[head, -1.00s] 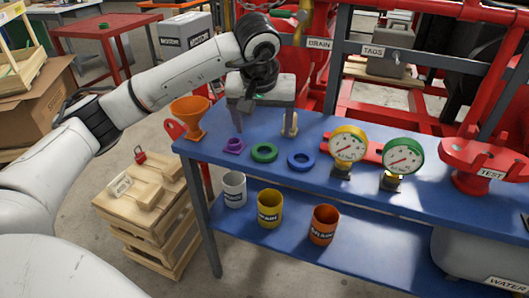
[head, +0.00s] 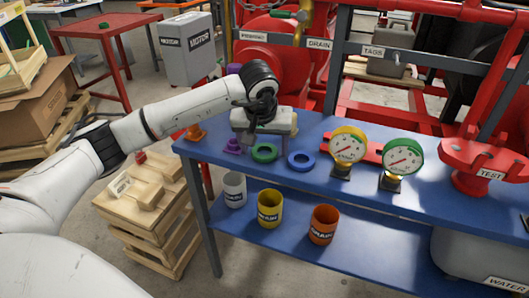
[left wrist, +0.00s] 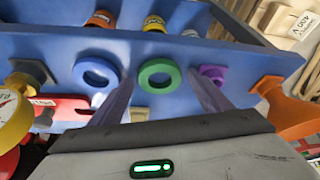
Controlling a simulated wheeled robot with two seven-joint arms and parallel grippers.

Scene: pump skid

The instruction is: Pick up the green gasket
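The green gasket (head: 264,153) is a ring lying flat on the blue table, between a purple part (head: 233,146) and a blue ring (head: 301,161). My left gripper (head: 265,141) is low over the table at the gasket, its fingers spread and empty. In the left wrist view the green gasket (left wrist: 159,64) shows in the gap between the two fingertips (left wrist: 160,84), one on each side. I cannot tell how high the fingertips are above the table. My right gripper is not in view.
A yellow gauge (head: 347,145) and a green gauge (head: 402,158) stand to the right. An orange funnel (left wrist: 292,115), partly behind my arm in the head view, stands beyond the purple part. Mugs, one yellow (head: 269,207), stand on the lower shelf.

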